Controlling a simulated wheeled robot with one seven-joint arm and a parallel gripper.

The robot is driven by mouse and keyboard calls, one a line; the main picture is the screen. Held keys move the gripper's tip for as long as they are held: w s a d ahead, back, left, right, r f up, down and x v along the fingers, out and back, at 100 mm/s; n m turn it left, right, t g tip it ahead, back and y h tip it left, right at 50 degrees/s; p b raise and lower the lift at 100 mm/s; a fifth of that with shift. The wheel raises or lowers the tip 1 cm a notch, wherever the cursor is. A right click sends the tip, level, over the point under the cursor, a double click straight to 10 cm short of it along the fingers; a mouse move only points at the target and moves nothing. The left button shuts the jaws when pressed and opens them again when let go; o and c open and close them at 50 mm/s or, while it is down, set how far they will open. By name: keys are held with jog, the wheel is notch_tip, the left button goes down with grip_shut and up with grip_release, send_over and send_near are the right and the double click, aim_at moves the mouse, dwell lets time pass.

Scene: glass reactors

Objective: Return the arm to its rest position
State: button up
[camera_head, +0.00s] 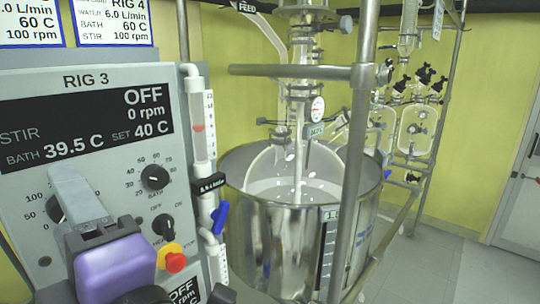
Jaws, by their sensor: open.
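My gripper (75,195) is at the lower left, in front of the RIG 3 control panel (110,88). Its pale grey end points up toward the panel, with a dark band and a purple block behind it. It hides part of a dial at the panel's left side. I see nothing held in it. I cannot tell whether it touches the panel. The rest of my arm is mostly outside the picture.
The panel has a black dial (155,177), a switch knob (164,226) and a red stop button (176,262). A clear tube with a blue valve handle (220,217) stands beside it. A steel bath (285,240) and metal posts (352,180) stand right; open floor (455,275) lies beyond.

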jog(key=s+d+f+m+t+h, duration=0.1)
jog(key=d+f+m+t+h, duration=0.35)
jog(key=d+f+m, duration=0.6)
jog(key=s+d+f+m+t+h, duration=0.1)
jog(key=d+f+m+t+h, duration=0.2)
jog(key=d+f+m+h, duration=0.7)
jog(key=s+d+f+m+g+h, duration=0.1)
jog(key=s+d+f+m+g, duration=0.2)
jog(key=s+d+f, duration=0.5)
jog(key=s+d+f+m+g+h, duration=0.1)
jog(key=s+d+f+m+g, duration=0.2)
jog(key=s+d+f, duration=0.5)
jog(key=s+d, duration=0.4)
jog(key=s, duration=0.2)
